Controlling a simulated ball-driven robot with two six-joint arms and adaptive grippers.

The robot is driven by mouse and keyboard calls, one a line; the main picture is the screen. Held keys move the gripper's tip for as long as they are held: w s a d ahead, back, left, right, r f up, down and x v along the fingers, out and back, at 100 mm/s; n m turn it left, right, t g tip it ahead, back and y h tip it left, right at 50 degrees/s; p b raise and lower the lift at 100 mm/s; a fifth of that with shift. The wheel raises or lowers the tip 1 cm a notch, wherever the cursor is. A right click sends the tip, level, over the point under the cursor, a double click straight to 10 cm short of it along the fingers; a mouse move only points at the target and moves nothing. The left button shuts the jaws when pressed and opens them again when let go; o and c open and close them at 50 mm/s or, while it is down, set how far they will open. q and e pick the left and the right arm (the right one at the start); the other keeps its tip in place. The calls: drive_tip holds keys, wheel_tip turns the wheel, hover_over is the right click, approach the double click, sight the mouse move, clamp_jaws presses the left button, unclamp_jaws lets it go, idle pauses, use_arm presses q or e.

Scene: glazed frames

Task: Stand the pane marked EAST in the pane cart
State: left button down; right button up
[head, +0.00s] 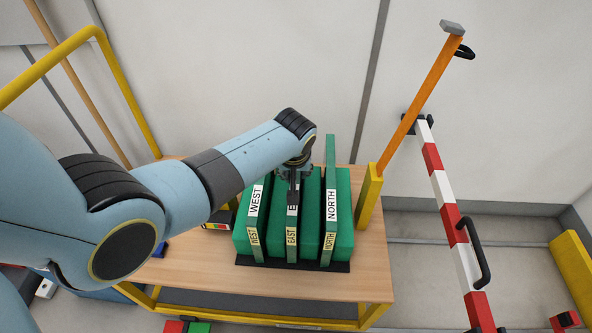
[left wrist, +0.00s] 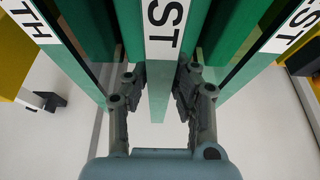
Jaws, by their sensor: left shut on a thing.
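The glass pane marked EAST (head: 291,237) stands upright in a slot of a green padded rack (head: 345,231), between the panes marked WEST (head: 255,201) and NORTH (head: 331,205). My left gripper (head: 294,183) comes down from above and is shut on the EAST pane's upper edge. In the left wrist view, the fingers (left wrist: 157,88) sit on either side of the EAST pane (left wrist: 164,30), with the neighbouring panes close on both sides. The pane's lower part is inside the rack. My right gripper is not in view. I cannot tell which thing is the pane cart.
The rack stands on a wooden-topped table (head: 372,279) with a yellow frame. A red and white barrier (head: 447,190) and an orange post (head: 424,100) stand at the right. A yellow rail (head: 126,92) is at the left. A pale wall is behind.

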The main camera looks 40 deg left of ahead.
use_arm(q)
drive_tip(key=shift+w+f+b, duration=0.15)
drive_tip(key=shift+f+b, duration=0.35)
idle(0.8)
drive_tip(key=c, duration=1.1)
unclamp_jaws()
drive_tip(key=shift+o, duration=0.4)
drive_tip(key=shift+s+f, duration=0.2)
drive_tip(key=shift+s, duration=0.05)
drive_tip(key=v, duration=1.2)
drive_tip(key=shift+d+r, duration=0.1)
drive_tip(key=shift+r, duration=0.05)
